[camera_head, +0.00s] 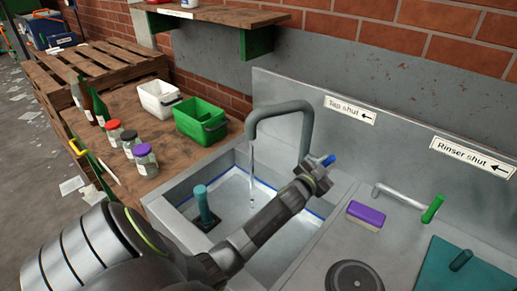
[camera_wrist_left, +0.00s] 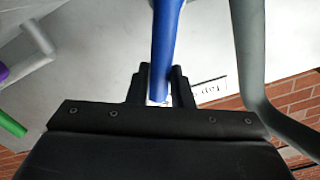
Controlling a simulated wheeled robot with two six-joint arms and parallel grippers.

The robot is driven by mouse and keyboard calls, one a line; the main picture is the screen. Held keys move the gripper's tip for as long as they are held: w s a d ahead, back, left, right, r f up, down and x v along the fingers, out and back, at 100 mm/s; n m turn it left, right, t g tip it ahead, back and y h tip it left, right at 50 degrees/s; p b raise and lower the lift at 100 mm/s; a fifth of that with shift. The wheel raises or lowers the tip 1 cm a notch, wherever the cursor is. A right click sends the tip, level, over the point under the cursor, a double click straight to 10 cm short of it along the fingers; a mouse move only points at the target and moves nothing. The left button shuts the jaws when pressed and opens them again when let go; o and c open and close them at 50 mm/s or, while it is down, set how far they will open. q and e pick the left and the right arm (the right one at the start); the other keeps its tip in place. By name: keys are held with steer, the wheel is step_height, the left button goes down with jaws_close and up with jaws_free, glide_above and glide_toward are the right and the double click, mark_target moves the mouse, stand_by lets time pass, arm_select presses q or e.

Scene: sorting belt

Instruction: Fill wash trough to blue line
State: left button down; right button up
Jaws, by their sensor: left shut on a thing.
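The grey tap (camera_head: 281,110) arches over the wash trough (camera_head: 163,213), and a thin water stream (camera_head: 252,165) falls from its spout. The blue line (camera_head: 300,208) shows along the trough's inner wall. The water's height against it is hard to tell. A teal-handled plug (camera_head: 203,205) stands upright in the trough. My left gripper (camera_head: 317,172) is shut on the tap's blue lever (camera_head: 330,160). The left wrist view shows the lever (camera_wrist_left: 165,45) between the fingers (camera_wrist_left: 160,85), with the tap pipe (camera_wrist_left: 248,50) beside them. My right gripper is out of view.
A "Tap shut" label (camera_head: 350,110) and a "Rinser shut" label (camera_head: 472,157) have left-pointing arrows. White (camera_head: 158,98) and green (camera_head: 201,121) bins, jars and bottles stand on the wooden bench at left.

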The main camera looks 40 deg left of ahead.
arm_select(q)
steer(key=shift+f, duration=0.1)
stand_by(0.4)
steer(key=a+n, duration=0.1)
steer(key=n+b, duration=0.1)
steer(key=n, duration=0.1)
steer(key=shift+s+a+r, duration=0.1)
steer(key=shift+a+r, duration=0.2)
steer(key=shift+a, duration=0.1)
steer(key=a+n+b, duration=0.1)
steer(key=n, duration=0.1)
steer(key=shift+a+n, duration=0.35)
steer(key=shift+n, duration=0.05)
steer(key=c, duration=1)
jaws_free()
steer(key=shift+a+r, duration=0.1)
steer(key=shift+s+r, duration=0.1)
steer(key=shift+s, duration=0.05)
